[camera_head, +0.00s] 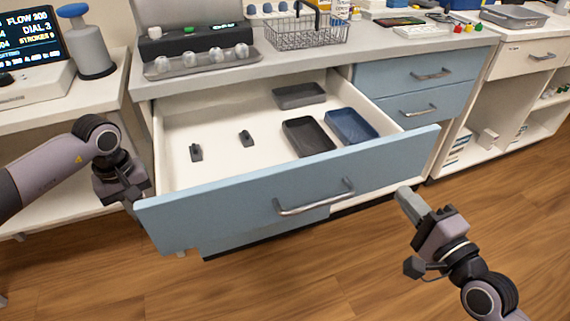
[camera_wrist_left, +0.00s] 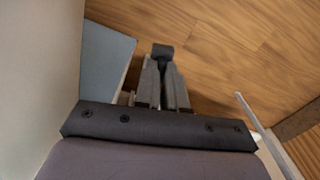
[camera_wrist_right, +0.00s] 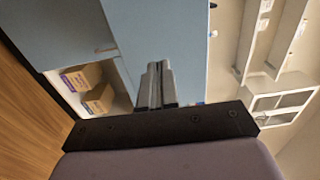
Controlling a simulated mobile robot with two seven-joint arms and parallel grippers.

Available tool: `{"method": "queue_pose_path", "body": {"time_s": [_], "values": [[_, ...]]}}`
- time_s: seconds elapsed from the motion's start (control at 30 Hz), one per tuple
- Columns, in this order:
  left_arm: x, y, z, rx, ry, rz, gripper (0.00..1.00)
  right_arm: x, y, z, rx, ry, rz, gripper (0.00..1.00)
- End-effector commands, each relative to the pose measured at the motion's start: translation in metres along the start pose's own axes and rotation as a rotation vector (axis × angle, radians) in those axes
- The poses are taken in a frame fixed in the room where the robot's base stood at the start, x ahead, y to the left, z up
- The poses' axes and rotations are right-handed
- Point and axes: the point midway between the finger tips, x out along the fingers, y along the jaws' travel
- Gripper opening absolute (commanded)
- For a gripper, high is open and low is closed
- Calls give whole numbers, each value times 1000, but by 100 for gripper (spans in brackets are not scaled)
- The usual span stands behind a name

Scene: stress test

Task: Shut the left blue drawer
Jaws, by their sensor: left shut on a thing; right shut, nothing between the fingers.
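The left blue drawer (camera_head: 235,203) is pulled far out of the cabinet, and its silver bar handle (camera_head: 316,200) shows on the front. Inside lie a grey tray (camera_head: 300,95), a black tray (camera_head: 309,138), a blue tray (camera_head: 351,127) and two small dark pieces (camera_head: 246,138). My right gripper (camera_head: 402,192) is shut and empty, in front of the drawer front's right part; contact is unclear. Its fingers (camera_wrist_right: 157,72) show against blue panels. My left gripper (camera_wrist_left: 165,68) is shut on a small dark object (camera_wrist_left: 163,51), beside the drawer's left end; the head view hides its fingertips.
The counter above holds a wire basket (camera_head: 305,38) and a grey rack with several pale round pieces (camera_head: 203,62). Two smaller blue drawers (camera_head: 415,70) at the right are closed. Open shelves (camera_head: 510,105) stand further right. The wooden floor (camera_head: 320,280) in front is clear.

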Motion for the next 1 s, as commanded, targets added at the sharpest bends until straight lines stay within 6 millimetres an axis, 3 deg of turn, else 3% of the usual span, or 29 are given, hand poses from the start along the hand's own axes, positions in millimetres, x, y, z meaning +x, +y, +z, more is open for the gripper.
{"method": "queue_pose_path", "body": {"time_s": [0.2, 0.4, 1.0], "values": [[4, 0, 0, 0, 0, 0, 0, 31, 0, 0, 1, 0, -1, 0], [6, 0, 0, 0, 0, 0, 0, 48, 0, 0, 1, -1, 0, 0], [6, 0, 0, 0, 0, 0, 0, 56, 0, 0, 0, -1, 1, 0]]}}
